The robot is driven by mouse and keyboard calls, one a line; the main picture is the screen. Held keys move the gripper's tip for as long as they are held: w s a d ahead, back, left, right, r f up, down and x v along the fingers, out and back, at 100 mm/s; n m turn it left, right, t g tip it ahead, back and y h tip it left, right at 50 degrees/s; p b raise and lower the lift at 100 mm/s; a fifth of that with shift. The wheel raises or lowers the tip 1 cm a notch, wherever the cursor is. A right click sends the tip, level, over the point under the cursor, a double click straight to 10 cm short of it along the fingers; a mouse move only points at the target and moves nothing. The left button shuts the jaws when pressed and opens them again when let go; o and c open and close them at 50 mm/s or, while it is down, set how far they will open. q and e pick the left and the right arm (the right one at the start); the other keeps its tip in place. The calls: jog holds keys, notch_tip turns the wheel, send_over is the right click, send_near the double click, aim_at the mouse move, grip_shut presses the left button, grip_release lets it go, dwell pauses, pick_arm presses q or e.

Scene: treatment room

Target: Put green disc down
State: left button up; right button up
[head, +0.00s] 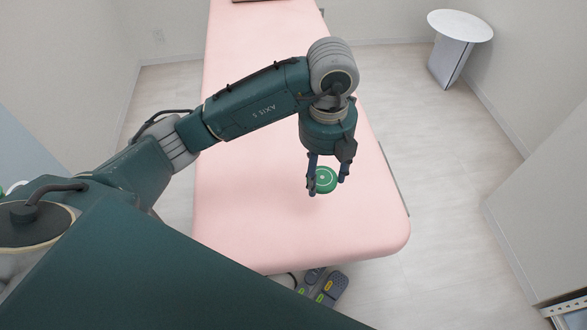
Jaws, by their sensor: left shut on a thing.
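The green disc (326,180) is small and round with a pale ring and centre dot on its face. It shows over the pink treatment bed (240,228), toward the bed's near right part. My left gripper (327,184) points down and is shut on the disc, with one finger on each side of it. I cannot tell whether the disc touches the bed surface or is a little above it. My right gripper does not show.
The bed around the disc is bare. A grey hand control with coloured buttons (325,287) is by the bed's near end. A round white side table (460,26) stands at the far right. Open floor (445,200) lies right of the bed.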

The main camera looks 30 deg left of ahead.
aim_at(316, 221)
pick_arm(q)
jog(key=shift+d+f, duration=0.1)
jog(key=shift+f, duration=0.35)
notch_tip(316, 221, down, 19)
jog(key=shift+f+b, duration=0.1)
jog(key=shift+b, duration=0.2)
jog(key=shift+f, duration=0.1)
jog(key=o, duration=1.1)
jog(key=shift+o, duration=0.2)
notch_tip(316, 221, up, 12)
jog(key=shift+a+r, duration=0.2)
jog(key=shift+s, duration=0.1)
